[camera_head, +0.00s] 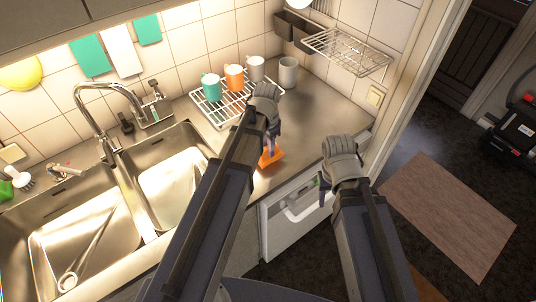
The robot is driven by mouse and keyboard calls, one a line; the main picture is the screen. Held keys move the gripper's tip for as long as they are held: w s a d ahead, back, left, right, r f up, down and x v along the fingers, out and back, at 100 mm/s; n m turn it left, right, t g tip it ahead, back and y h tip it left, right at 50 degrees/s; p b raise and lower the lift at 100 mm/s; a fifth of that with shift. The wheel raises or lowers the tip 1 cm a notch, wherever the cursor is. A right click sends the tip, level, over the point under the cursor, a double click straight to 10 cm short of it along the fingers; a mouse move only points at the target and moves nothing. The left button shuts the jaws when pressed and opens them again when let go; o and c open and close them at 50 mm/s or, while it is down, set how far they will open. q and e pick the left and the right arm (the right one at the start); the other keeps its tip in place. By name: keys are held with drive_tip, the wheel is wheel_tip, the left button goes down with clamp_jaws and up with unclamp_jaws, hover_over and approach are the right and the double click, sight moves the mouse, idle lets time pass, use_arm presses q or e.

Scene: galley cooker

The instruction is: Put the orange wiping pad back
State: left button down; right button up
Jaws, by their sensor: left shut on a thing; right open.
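The orange wiping pad (271,158) is at the tip of my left gripper (270,147), over the steel counter right of the sink. My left gripper is shut on it and hides part of it. I cannot tell whether the pad touches the counter. My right gripper (322,188) is open and empty, in front of the counter's edge near the white cabinet front.
A wire rack (223,108) holds a green mug (211,88), an orange mug (234,78) and a grey one. A grey cup (288,72) stands beside it. A wall rack (347,50) hangs behind. The double sink (82,232) lies left. Counter right of my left gripper is clear.

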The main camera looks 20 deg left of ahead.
sight(267, 147)
use_arm(q)
drive_tip(key=shift+f+b, duration=0.75)
drive_tip(key=shift+f, duration=0.5)
use_arm(e)
drive_tip(key=shift+f, duration=1.25)
use_arm(q)
drive_tip(key=shift+f, duration=0.2)
drive_tip(key=c, duration=0.6)
unclamp_jaws()
drive_tip(key=shift+r, duration=0.1)
use_arm(e)
drive_tip(key=shift+f, duration=0.1)
use_arm(q)
drive_tip(key=shift+r, duration=0.1)
wheel_tip(267, 147, up, 12)
drive_tip(key=p, duration=1.2)
drive_tip(key=shift+a+r, duration=0.1)
drive_tip(key=s+d+n+y, duration=0.1)
drive_tip(key=s+d+n, duration=0.3)
drive_tip(key=s+d, duration=0.6)
drive_tip(key=s, duration=0.4)
drive_tip(key=shift+d, duration=0.35)
use_arm(e)
wheel_tip(267, 147, up, 12)
use_arm(q)
drive_tip(key=shift+s, duration=0.1)
